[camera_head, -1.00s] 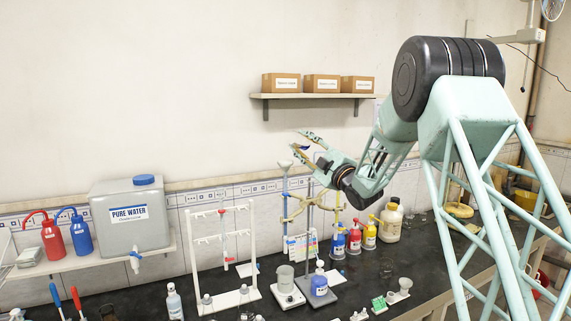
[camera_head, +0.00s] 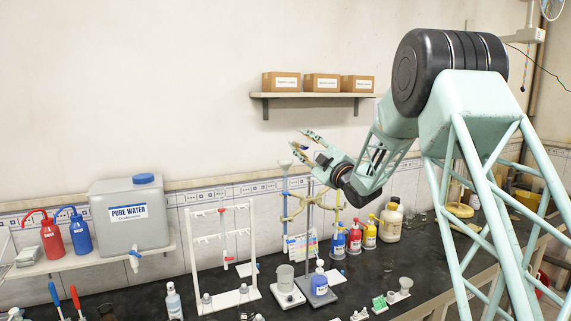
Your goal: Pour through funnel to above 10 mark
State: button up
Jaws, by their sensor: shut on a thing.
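My gripper (camera_head: 304,144) is up beside the top of the burette stand, with its fingers pointing left. It is shut on a small vessel (camera_head: 304,147) that is mostly hidden between the fingers; a bit of blue shows there. The funnel (camera_head: 285,164) sits on top of the blue-tinted burette (camera_head: 285,205), just left of and below the fingers. The burette is held upright by a clamp on the metal stand (camera_head: 309,225). The burette's marks and liquid level are too small to read.
A beaker (camera_head: 285,275) stands on a white stirrer plate under the burette, beside a blue-labelled bottle (camera_head: 319,284). Coloured wash bottles (camera_head: 354,238) stand behind to the right. A white rack (camera_head: 222,245) is at left. A shelf with boxes (camera_head: 321,83) hangs above.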

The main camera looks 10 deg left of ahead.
jog(key=shift+r+m+h, duration=0.4)
jog(key=shift+m, duration=0.4)
jog(key=shift+a+f+m+h+b, duration=0.15)
jog(key=shift+f+m+h+b, duration=0.3)
jog(key=shift+m+b, duration=0.55)
jog(key=shift+f+m+h, duration=0.35)
jog(key=shift+m, duration=0.85)
jog(key=shift+w+d+f+m+h+p, duration=0.25)
jog(key=shift+w+d+f+m, duration=0.15)
jog(key=shift+m, duration=0.5)
jog(key=shift+w+d+f+m+h+p, duration=0.25)
jog(key=shift+w+d+m, duration=0.15)
jog(key=shift+m, duration=0.5)
notch_tip(320, 180, down, 6)
jog(key=w+d+m+g, duration=0.1)
jog(key=m, duration=0.2)
jog(key=shift+h, duration=0.4)
jog(key=shift+w+d+m+p, duration=0.2)
jog(key=shift+m+p, duration=0.15)
jog(key=shift+m, duration=0.25)
jog(key=shift+r, duration=0.2)
